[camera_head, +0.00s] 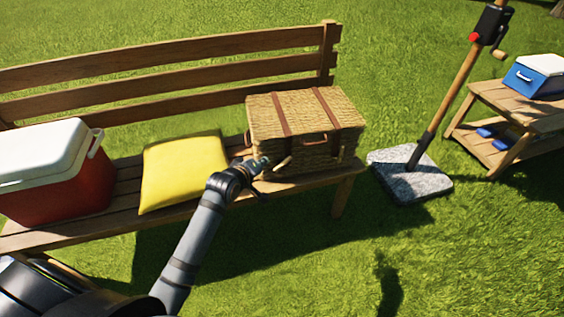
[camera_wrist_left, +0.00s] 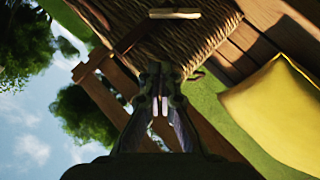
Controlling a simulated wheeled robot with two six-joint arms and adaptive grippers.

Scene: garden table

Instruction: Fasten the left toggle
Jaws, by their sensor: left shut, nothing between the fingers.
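The wicker picnic basket (camera_head: 293,111) sits closed-lidded on the bench, with two brown leather straps over its lid and a brown handle (camera_head: 313,139) on its front. A pale wooden toggle (camera_head: 283,163) shows low on the front at the left strap. It also shows in the left wrist view as a pale bar (camera_wrist_left: 175,13) beside a dark strap. My left gripper (camera_head: 264,162) is at the basket's left front, close to this toggle. In the wrist view its fingers (camera_wrist_left: 160,72) are together and empty, apart from the toggle. My right gripper is not in view.
A yellow cushion (camera_head: 184,168) lies on the bench (camera_head: 120,193) left of the basket. A red cooler (camera_head: 75,183) with a white lid stands further left. A parasol base (camera_head: 408,176) and a side table (camera_head: 507,103) with a blue cooler (camera_head: 535,80) stand to the right.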

